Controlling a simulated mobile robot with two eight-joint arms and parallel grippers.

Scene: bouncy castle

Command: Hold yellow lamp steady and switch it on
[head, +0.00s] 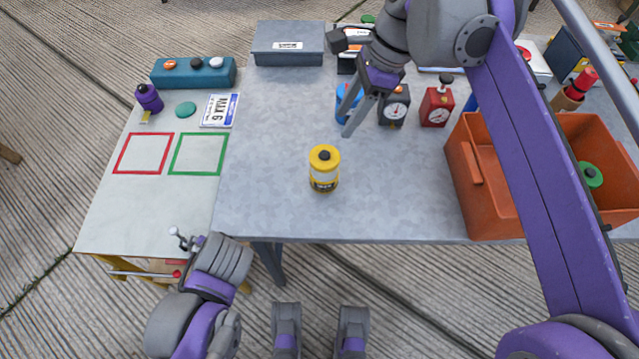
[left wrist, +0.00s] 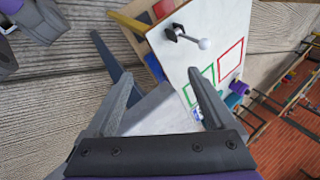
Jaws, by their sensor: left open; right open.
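The yellow lamp (head: 324,168) stands upright on the grey table (head: 270,200), with a dark knob on its yellow top and a pale band around its middle. My right gripper (head: 346,126) is open and empty, above the table just behind and slightly right of the lamp, apart from it. My left gripper (left wrist: 147,55) is open and empty in the left wrist view, near the side table's edge. In the head view, my left arm is at the lower left and its fingers are hidden. The lamp does not show in the left wrist view.
An orange crate (head: 479,205) stands at the right. The pale side table (head: 110,210) has red and green squares; a white-balled lever (left wrist: 203,43) projects there. Table space left of the lamp is clear.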

